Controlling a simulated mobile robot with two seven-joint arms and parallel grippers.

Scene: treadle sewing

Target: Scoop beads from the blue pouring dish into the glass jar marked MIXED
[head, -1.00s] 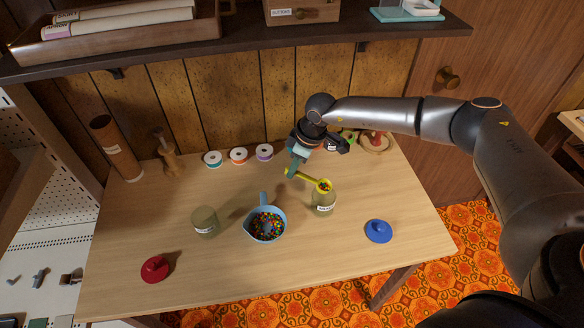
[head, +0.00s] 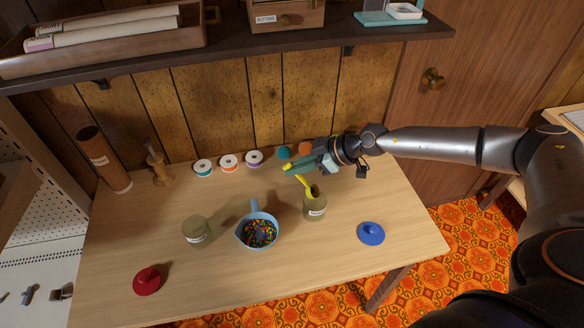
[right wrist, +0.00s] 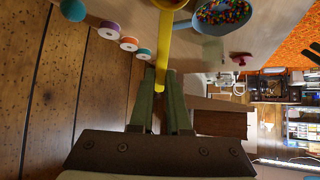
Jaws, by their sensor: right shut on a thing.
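My right gripper (head: 292,169) is shut on the handle of a yellow scoop (head: 303,182), also seen in the right wrist view (right wrist: 164,45). The blue pouring dish (head: 243,233) stands left of this jar, holding many coloured beads (head: 260,234). The dish also shows in the right wrist view (right wrist: 254,14). My left gripper is not in view.
Another labelled glass jar (head: 195,230) stands left of the dish. A red lid (head: 147,281) lies front left and a blue lid (head: 371,233) at right. Thread spools (head: 229,162) line the back. A shelf (head: 230,58) overhangs the table's rear.

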